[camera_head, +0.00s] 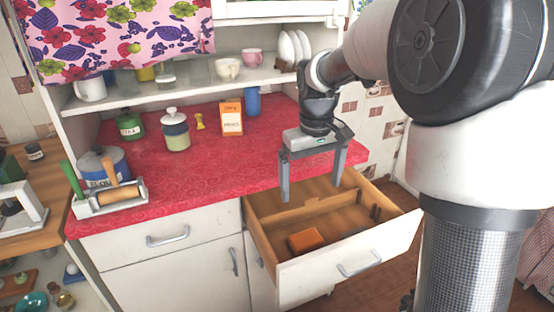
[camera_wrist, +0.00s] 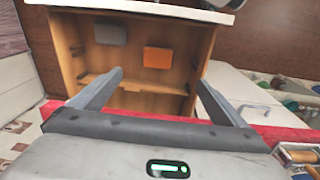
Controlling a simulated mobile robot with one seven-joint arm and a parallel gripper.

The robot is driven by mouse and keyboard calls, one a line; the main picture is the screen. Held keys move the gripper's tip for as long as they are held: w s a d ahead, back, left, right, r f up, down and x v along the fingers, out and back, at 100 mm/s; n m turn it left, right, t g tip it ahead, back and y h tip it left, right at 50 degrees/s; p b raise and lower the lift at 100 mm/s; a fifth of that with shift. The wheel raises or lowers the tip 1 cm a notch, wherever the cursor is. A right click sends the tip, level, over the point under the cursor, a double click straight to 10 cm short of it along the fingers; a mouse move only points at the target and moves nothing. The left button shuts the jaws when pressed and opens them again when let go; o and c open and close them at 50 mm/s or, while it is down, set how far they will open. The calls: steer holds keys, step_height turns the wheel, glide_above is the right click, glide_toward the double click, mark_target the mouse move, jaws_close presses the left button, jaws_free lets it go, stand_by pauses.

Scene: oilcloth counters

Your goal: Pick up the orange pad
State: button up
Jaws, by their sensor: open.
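The orange pad (camera_head: 305,240) is a small block lying flat in the open drawer (camera_head: 320,208), in the front compartment near the drawer's front panel. In the wrist view the orange pad (camera_wrist: 157,57) lies beyond the fingertips, with a grey pad (camera_wrist: 111,33) to its left in the same drawer. My gripper (camera_head: 312,190) is open and empty, above the back part of the drawer and apart from the orange pad. In the wrist view my gripper (camera_wrist: 160,85) has its two fingers spread wide with nothing between them.
Wooden dividers split the drawer. The red counter (camera_head: 215,185) behind it holds an orange box (camera_head: 231,117), a blue cup (camera_head: 252,103), a lidded jar (camera_head: 175,132) and a tray with a rolling pin (camera_head: 118,194). The counter's front stretch is clear.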

steer(key=b, duration=0.1)
glide_above(306, 237)
step_height(306, 237, down, 6)
steer(key=shift+g, duration=0.4)
step_height(306, 237, down, 11)
steer(key=b, duration=0.3)
steer(key=shift+s+a, duration=0.1)
steer(key=shift+a, duration=0.05)
steer(key=shift+f+b, duration=1)
steer(key=shift+f, duration=2)
steer(key=c, duration=1.1)
steer(key=shift+r, duration=0.1)
